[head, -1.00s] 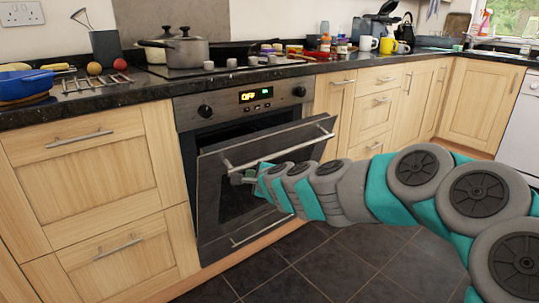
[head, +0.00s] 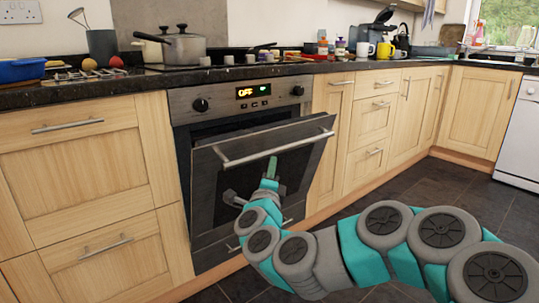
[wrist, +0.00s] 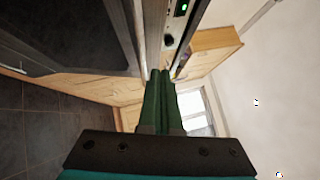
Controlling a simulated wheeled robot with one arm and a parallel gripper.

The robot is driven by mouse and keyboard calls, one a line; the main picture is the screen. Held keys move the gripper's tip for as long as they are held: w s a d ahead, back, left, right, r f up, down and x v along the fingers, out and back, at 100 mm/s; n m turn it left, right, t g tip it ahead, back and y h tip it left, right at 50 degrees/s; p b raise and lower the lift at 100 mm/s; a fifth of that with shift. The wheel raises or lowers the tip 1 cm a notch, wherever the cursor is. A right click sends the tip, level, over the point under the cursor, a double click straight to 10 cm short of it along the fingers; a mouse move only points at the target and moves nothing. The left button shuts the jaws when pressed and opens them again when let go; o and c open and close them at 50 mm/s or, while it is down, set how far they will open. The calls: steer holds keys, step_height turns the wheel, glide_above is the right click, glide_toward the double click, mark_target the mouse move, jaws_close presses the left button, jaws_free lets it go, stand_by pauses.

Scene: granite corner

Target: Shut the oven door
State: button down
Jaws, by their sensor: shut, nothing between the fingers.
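The oven door (head: 212,200) is a dark glass panel with a steel bar handle (head: 300,143). It stands ajar, its top edge tilted out from the oven (head: 190,100) and a dark gap showing above it. My gripper (head: 272,160) is shut and empty, with its green fingers pointing up in front of the door just below the handle. In the wrist view the shut fingers (wrist: 160,74) end close to the dark door panel (wrist: 75,35) at left and the oven control panel (wrist: 172,25). I cannot tell whether they touch the door. My wrist hides part of the lower door.
Wooden drawers (head: 75,160) flank the oven on the left and cabinets (head: 365,120) on the right. A pot (head: 178,48) and several small items stand on the dark worktop above. The tiled floor (head: 420,180) to the right is clear apart from my arm.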

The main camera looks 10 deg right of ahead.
steer(key=p, duration=0.1)
glide_toward(269, 132)
steer(key=w+d, duration=0.2)
steer(key=d, duration=0.2)
steer(key=shift+w+a+r, duration=0.25)
steer(key=shift+w+a, duration=0.5)
steer(key=shift+w, duration=0.2)
steer(key=shift+w+a+r, duration=0.15)
steer(key=shift+w+a, duration=0.05)
steer(key=shift+w, duration=0.2)
steer(key=shift+w+a+r, duration=0.15)
steer(key=shift+w+a, duration=0.05)
steer(key=shift+w, duration=0.2)
steer(key=shift+w+p, duration=0.1)
steer(key=shift+p, duration=0.25)
steer(key=w+a+r+p, duration=0.1)
steer(key=w+p, duration=0.1)
steer(key=p, duration=0.1)
steer(key=w+a+n+g+p, duration=0.1)
steer(key=w+a+p, duration=0.1)
steer(key=w+p, duration=0.1)
steer(key=w+a+r+n+p, duration=0.1)
steer(key=w+p, duration=0.1)
steer(key=shift+w+a+r+y+p, duration=0.15)
steer(key=shift+w+r+y+p, duration=0.05)
steer(key=shift+r+y+p, duration=0.2)
steer(key=shift+w+a+g+p, duration=0.3)
steer(key=shift+w, duration=0.1)
steer(key=shift+f, duration=0.1)
